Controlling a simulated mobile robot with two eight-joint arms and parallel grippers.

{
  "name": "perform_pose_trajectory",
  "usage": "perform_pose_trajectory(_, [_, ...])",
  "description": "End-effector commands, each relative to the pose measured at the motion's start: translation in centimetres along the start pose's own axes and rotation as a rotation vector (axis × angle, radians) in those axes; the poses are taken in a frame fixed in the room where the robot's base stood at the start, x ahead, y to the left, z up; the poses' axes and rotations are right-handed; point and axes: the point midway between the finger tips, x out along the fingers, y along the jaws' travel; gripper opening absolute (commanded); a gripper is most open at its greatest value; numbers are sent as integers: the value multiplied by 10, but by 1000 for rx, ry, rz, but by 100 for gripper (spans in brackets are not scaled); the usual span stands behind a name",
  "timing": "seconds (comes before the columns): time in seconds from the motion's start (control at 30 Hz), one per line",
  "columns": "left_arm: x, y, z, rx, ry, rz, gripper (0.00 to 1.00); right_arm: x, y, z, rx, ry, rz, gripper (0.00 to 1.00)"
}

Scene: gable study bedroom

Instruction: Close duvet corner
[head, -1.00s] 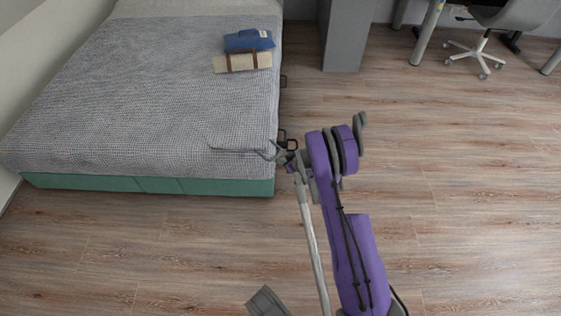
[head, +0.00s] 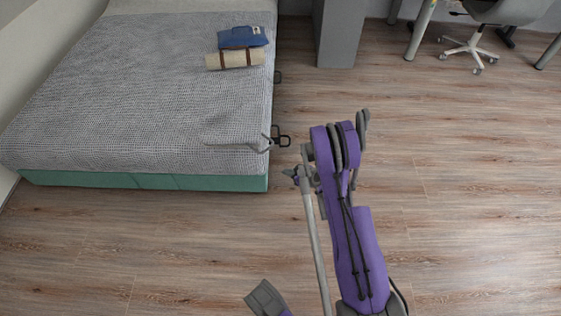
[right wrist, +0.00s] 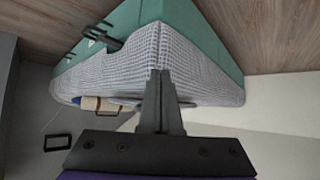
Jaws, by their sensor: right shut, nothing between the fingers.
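The grey checked duvet (head: 130,90) covers the bed and hangs over its edge. Its near right corner (head: 255,160) has a thin pale fold or strip beside it in the head view. The duvet also shows in the right wrist view (right wrist: 190,80), with its corner edge right beyond the fingers. My right gripper (head: 289,173) is just right of that corner and looks apart from it. In the right wrist view its fingers (right wrist: 158,85) are shut together with nothing between them; contact with the cloth cannot be told there.
The green bed base (head: 150,181) shows below the duvet. A black bracket (head: 282,139) sticks out from the bed's right side. A blue folded item (head: 243,38) and a beige roll (head: 237,58) lie on the duvet. Wooden floor to the right is clear up to the office chair (head: 500,15).

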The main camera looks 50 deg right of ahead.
Motion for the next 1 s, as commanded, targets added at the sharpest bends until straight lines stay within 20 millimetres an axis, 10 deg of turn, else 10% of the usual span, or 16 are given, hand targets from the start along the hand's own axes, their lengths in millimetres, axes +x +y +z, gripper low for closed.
perform_pose_trajectory(0.3, [-102,0,-29,0,33,0,50,-78,1,-107,2,13,1,0])
perform_pose_trajectory(0.5, [-128,0,-39,0,43,0,50,-97,2,-141,2,14,2,0])
perform_pose_trajectory(1.0, [-121,0,-36,0,40,0,50,-22,1,-141,0,12,0,0])
